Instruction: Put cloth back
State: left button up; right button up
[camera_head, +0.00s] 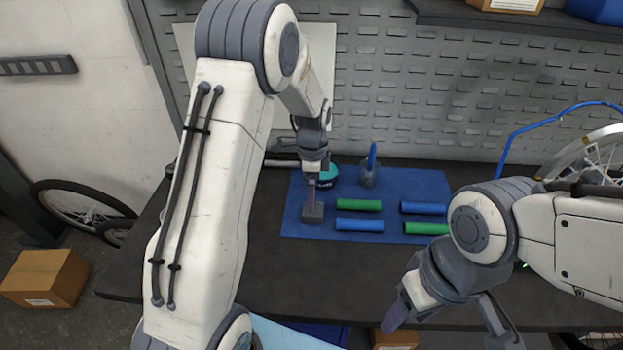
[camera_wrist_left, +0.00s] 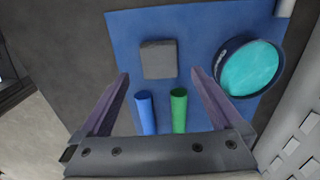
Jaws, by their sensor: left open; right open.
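A small grey square piece (camera_head: 313,212), which looks like the folded cloth, lies on the blue mat (camera_head: 288,222) near its left edge. It also shows in the left wrist view (camera_wrist_left: 158,60), just beyond and between my fingertips. My left gripper (camera_head: 312,192) points down over it, open and empty; its fingers (camera_wrist_left: 160,82) stand wide apart in the wrist view. I cannot tell the exact height gap. My right gripper (camera_head: 448,328) is open and empty over the table's front edge.
Blue tubes (camera_head: 359,225) and green tubes (camera_head: 358,205) lie right of the grey piece. A teal-topped round tin (camera_head: 328,176) and a cup with a blue handle (camera_head: 369,176) stand behind. The dark table (camera_head: 290,270) is clear in front of the mat.

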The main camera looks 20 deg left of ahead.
pick_arm(q)
notch_tip(320, 180, up, 6)
jog(key=s+d+r+n, duration=0.2)
jog(key=s+d+r, duration=0.2)
jog(key=s+d, duration=0.5)
jog(key=s+d+n, duration=0.2)
jog(key=s+d, duration=0.1)
jog(key=s, duration=0.7)
jog(key=s+d+r+n+h, duration=0.1)
jog(key=s+d+n, duration=0.2)
jog(key=s, duration=0.7)
jog(key=shift+s+d+r+n, duration=0.15)
jog(key=shift+d+r+n, duration=0.05)
jog(key=shift+d+n, duration=0.1)
